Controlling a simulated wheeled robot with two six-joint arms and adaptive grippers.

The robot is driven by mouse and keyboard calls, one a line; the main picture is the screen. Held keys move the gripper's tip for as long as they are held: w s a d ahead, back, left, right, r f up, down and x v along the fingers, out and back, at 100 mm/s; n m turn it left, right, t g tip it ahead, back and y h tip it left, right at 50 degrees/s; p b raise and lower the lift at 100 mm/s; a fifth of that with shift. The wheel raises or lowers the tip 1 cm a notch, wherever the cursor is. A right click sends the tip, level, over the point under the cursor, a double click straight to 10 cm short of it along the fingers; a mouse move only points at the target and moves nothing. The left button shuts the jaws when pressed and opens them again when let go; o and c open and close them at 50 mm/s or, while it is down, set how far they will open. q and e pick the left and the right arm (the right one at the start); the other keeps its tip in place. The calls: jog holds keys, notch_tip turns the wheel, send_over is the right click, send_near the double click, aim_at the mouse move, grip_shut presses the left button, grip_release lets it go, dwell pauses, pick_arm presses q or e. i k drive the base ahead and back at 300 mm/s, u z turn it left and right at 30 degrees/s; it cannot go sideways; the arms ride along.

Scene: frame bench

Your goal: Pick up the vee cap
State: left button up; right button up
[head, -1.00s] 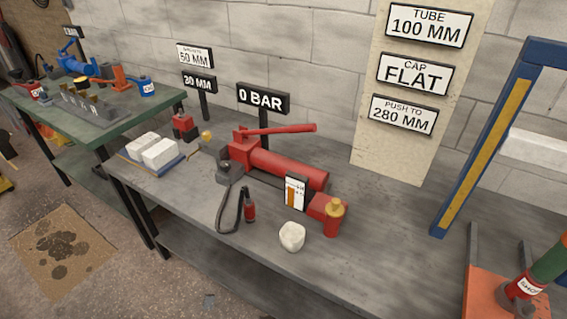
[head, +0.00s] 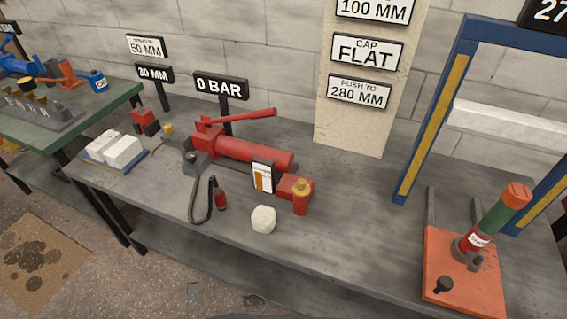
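A grey rack (head: 44,122) with several small dark brass-coloured pieces on it sits on the green bench (head: 112,107) at the left. The pieces are too small for me to tell whether one is the vee cap. A sign (head: 366,51) on the pale board reads "CAP FLAT". Neither of my grippers is in view.
The grey bench holds a red hand pump (head: 245,151), a white lump (head: 263,219), white blocks (head: 124,150) and a red canister (head: 145,121). A blue frame (head: 432,110) stands at right, near an orange-based jack (head: 464,275). Bare bench lies between pump and frame.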

aim_at(516, 196)
jog(key=z, duration=1.55)
